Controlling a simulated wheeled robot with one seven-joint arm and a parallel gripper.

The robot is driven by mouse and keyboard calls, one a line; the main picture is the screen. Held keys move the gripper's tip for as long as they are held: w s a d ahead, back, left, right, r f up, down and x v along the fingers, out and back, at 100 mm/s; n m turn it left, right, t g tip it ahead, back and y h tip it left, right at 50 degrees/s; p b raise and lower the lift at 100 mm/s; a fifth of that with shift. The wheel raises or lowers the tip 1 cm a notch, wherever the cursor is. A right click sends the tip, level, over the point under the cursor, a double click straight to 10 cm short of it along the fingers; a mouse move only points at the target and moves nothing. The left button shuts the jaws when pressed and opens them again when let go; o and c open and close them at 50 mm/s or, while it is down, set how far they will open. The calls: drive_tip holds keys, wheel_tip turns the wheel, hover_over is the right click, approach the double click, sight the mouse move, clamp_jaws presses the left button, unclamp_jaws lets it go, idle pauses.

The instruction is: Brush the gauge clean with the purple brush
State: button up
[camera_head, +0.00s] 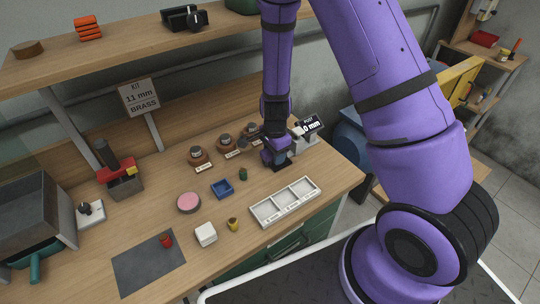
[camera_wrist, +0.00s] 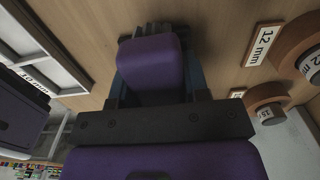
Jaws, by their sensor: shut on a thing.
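My gripper (camera_head: 277,158) is low over the right part of the bench, behind the white tray. It is shut on a purple block, which I take to be the purple brush (camera_wrist: 150,66); a grey ridged edge shows at its far end in the wrist view. In the head view the brush is hard to tell from my purple gripper. The gauge (camera_head: 309,127), with a dark display ending in "0 mm", stands just behind and to the right of my gripper. My arm hides part of it. I cannot tell whether the brush touches anything.
A white three-part tray (camera_head: 252,210) lies in front of my gripper. Brown round holders (camera_head: 199,158) with labels stand to the left. A blue dish (camera_head: 231,187), a pink disc (camera_head: 189,208) and a white block (camera_head: 205,239) lie further left. A grey mat (camera_head: 135,269) is front left.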

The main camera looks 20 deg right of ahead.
drive_tip(key=shift+w+d, duration=0.2)
drive_tip(key=shift+d, duration=0.7)
drive_tip(key=shift+w+d, duration=0.15)
drive_tip(key=shift+d, duration=0.75)
drive_tip(key=shift+w+d, duration=0.15)
drive_tip(key=shift+d, duration=0.15)
drive_tip(key=shift+c, duration=0.3)
drive_tip(key=shift+a+r, duration=0.1)
drive_tip(key=shift+a, duration=0.05)
drive_tip(key=shift+s+a, duration=0.25)
drive_tip(key=shift+a, duration=0.85)
drive_tip(key=shift+s+a, duration=0.25)
drive_tip(key=shift+a, duration=0.75)
drive_tip(key=shift+s+a, duration=0.2)
drive_tip(key=shift+a, duration=0.8)
drive_tip(key=shift+r, duration=2.85)
